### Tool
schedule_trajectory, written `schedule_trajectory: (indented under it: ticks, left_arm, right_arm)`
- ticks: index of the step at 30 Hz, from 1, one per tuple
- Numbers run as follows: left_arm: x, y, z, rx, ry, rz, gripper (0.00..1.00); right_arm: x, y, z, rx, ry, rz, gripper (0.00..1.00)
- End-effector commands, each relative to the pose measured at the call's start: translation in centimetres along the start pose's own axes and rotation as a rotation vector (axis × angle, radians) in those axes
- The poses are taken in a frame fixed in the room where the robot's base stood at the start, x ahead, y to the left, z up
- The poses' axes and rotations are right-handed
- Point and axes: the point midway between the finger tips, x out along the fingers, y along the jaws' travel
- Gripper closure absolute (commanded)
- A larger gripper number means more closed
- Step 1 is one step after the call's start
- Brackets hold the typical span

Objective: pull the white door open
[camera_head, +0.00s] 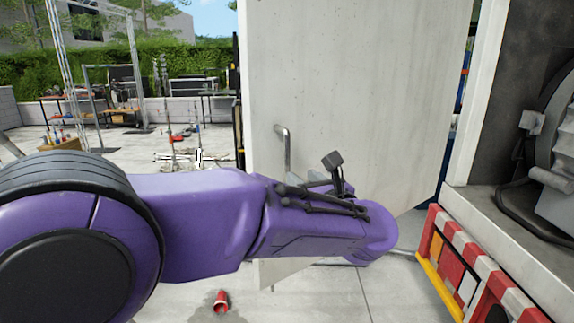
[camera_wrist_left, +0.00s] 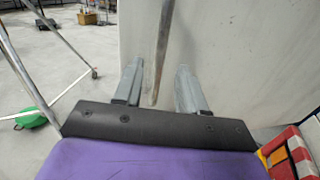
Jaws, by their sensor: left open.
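The white door (camera_head: 355,90) fills the middle of the head view, with a visible gap between its right edge and the truck frame. A grey metal handle bar (camera_head: 287,145) stands on its face, its lower part hidden behind my purple left arm. In the left wrist view my left gripper (camera_wrist_left: 158,72) is open, with one finger on each side of the handle bar (camera_wrist_left: 161,45). The fingers look apart from the bar. The white door (camera_wrist_left: 230,60) lies beyond the fingertips. In the head view the fingers are mostly hidden by the arm. My right gripper is not in view.
The truck's red and white striped rear edge (camera_head: 470,265) juts out at the lower right. A small red object (camera_head: 221,301) lies on the paved ground. In the left wrist view a metal frame (camera_wrist_left: 25,75) and a green object (camera_wrist_left: 30,117) stand at the left.

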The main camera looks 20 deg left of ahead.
Motion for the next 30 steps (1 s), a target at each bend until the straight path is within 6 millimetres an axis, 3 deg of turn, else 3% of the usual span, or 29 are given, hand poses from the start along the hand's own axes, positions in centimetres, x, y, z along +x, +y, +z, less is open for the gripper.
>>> schedule_trajectory:
  ticks: [4, 15, 20, 27, 30]
  left_arm:
    - [1.0, -0.2, 1.2, -0.052, 0.0, 0.003, 0.59]
    - [8.7, -0.2, 1.1, -0.046, -0.001, 0.002, 0.59]
    - [10.0, -0.2, 0.9, -0.045, -0.002, 0.001, 0.59]
    - [10.1, -0.2, 0.8, -0.045, -0.002, 0.0, 0.59]
    - [10.1, -0.2, 0.8, -0.045, -0.002, 0.0, 0.92]
  right_arm:
    - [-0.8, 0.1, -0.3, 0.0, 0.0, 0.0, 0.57]
    - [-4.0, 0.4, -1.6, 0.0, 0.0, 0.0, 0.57]
    - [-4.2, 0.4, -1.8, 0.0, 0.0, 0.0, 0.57]
    - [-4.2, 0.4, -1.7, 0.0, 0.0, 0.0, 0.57]
    - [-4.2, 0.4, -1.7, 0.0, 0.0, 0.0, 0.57]
